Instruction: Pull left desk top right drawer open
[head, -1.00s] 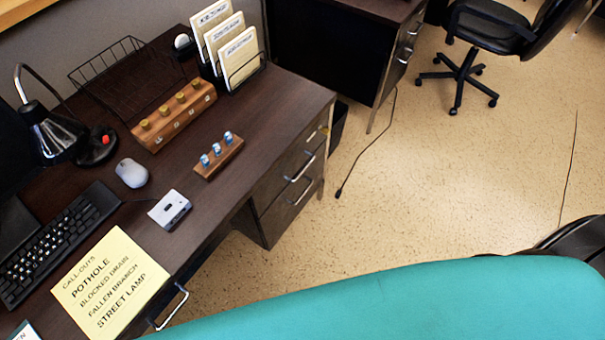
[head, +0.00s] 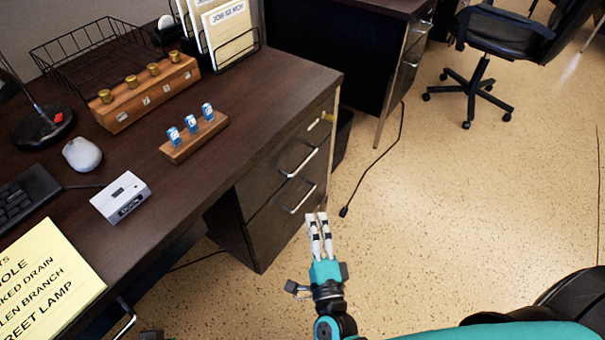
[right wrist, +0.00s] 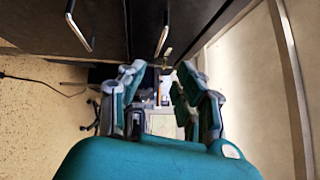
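The left desk's right pedestal has two stacked drawers. The top right drawer (head: 276,166) appears closed, with a silver bar handle (head: 299,163). The lower drawer (head: 270,222) has a similar handle (head: 298,201). In the right wrist view, the top drawer's handle (right wrist: 162,40) shows above the fingers near a small brass piece (right wrist: 167,54), and the lower drawer's handle (right wrist: 78,33) is farther left. My right gripper (head: 317,214) is in front of the pedestal, apart from the handles. Its fingers (right wrist: 160,75) are spread with nothing between them. My left gripper is out of view.
A cable (head: 373,170) lies on the floor.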

